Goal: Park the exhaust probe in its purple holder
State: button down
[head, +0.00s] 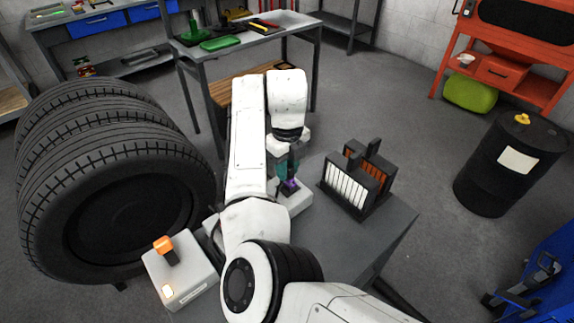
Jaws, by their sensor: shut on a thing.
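My gripper (291,160) points down over the grey table, near the picture's middle. It is shut on a small teal piece (284,170), which I take to be the exhaust probe; the jaws and arm hide much of it. The purple holder (290,185) shows as a small purple patch directly below the teal piece, on a pale block (293,203). I cannot tell whether the probe touches the holder or is inside it.
A dark rack with white and orange slats (347,186) stands close on the right. A white box with an orange lever (180,268) is at left front. Stacked tyres (125,190) fill the left. A black drum (508,165) stands far right.

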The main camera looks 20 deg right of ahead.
jog(key=c, duration=0.8)
grip_release()
jog(key=shift+c, duration=0.2)
notch_tip(320, 180, up, 11)
jog(key=shift+f+b, duration=0.1)
jog(key=shift+b, duration=0.3)
